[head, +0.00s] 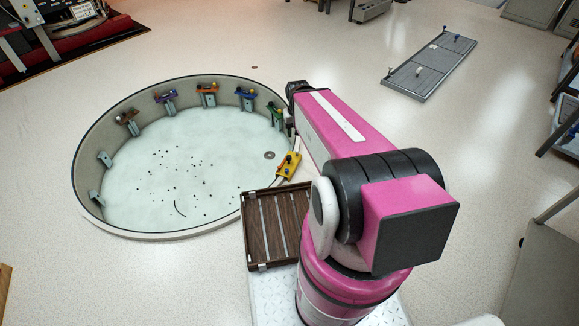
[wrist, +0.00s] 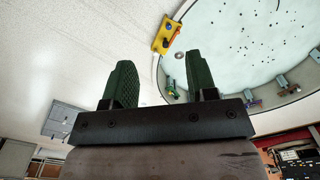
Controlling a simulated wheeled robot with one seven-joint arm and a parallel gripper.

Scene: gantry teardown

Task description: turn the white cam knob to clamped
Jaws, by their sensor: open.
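I cannot pick out the white cam knob for certain. Several coloured clamp units sit along the far inner wall of the round basin, among them an orange one (head: 206,90), a blue one (head: 245,96) and a purple one (head: 165,98); small pale knobs show on some. A green unit (head: 288,119) is partly hidden behind my arm; it also shows in the wrist view (wrist: 172,91). My gripper (wrist: 158,82) has two dark green fingers, wide apart with nothing between them. In the head view my arm hides the fingers.
The round basin (head: 85,212) has a pale floor with dark specks. A yellow box (head: 288,165) sits on its near right rim. A brown slatted tray (head: 251,243) is beside my arm. A grey panel (head: 430,66) with small upright parts lies back right. Open floor surrounds these.

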